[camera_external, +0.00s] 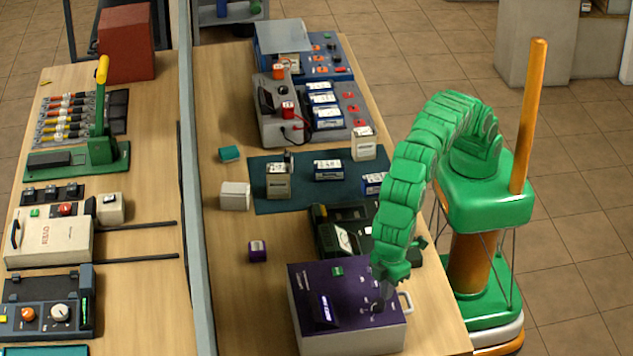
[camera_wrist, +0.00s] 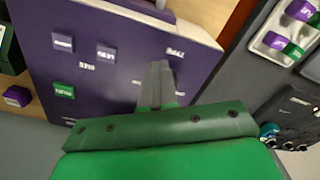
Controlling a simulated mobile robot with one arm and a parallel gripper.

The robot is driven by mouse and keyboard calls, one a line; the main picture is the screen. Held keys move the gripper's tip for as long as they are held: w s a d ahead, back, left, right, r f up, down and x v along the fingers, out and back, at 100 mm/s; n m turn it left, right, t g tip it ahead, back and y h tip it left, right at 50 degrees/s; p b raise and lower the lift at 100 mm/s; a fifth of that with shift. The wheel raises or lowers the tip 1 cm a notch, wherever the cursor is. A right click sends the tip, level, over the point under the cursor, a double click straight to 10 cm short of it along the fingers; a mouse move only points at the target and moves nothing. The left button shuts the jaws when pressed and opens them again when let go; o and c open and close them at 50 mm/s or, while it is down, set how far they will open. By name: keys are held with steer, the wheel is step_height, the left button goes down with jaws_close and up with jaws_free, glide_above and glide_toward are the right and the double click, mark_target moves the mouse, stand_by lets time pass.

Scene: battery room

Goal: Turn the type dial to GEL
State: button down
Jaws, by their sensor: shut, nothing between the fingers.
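A charger-like box with a purple top panel (camera_external: 318,275) and pale sides stands at the front of the right-hand bench. A lit display (camera_external: 324,310) and a green button (camera_external: 337,271) are on its panel. Its panel fills much of the wrist view (camera_wrist: 110,80), with small blue and green buttons and white lettering too small to read. My gripper (camera_external: 380,302) points down at the right part of the panel, among white labels. In the wrist view the gripper fingers (camera_wrist: 157,84) are together and empty. The type dial cannot be made out; the fingers may hide it.
A dark green device (camera_external: 336,236) stands just behind the purple box, and a small purple block (camera_external: 257,251) lies to its left. Batteries stand on a teal mat (camera_external: 262,205). A grey divider (camera_external: 196,200) separates the benches. Bare bench lies left of the box.

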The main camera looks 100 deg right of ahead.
mark_target(397, 301)
steer(key=shift+s+a+f, duration=0.15)
steer(key=shift+s+f, duration=0.35)
steer(key=shift+f, duration=0.2)
steer(key=shift+s+a+f, duration=0.15)
steer(key=shift+s+f, duration=0.35)
steer(key=shift+f, duration=0.2)
steer(key=shift+s+d+g, duration=0.25)
steer(key=shift+s+g, duration=0.05)
steer(key=shift+s, duration=0.05)
steer(key=r, duration=0.5)
steer(key=w+r, duration=0.1)
steer(key=r, duration=0.1)
steer(key=shift+w+a+r, duration=0.1)
steer(key=shift+a+r, duration=0.1)
steer(key=shift+r, duration=0.1)
steer(key=shift+w+r, duration=0.15)
steer(key=shift+r, duration=0.05)
steer(key=shift+w+d+r, duration=0.4)
steer(key=shift+w, duration=0.05)
steer(key=shift+d+f, duration=0.1)
steer(key=shift+f, duration=0.1)
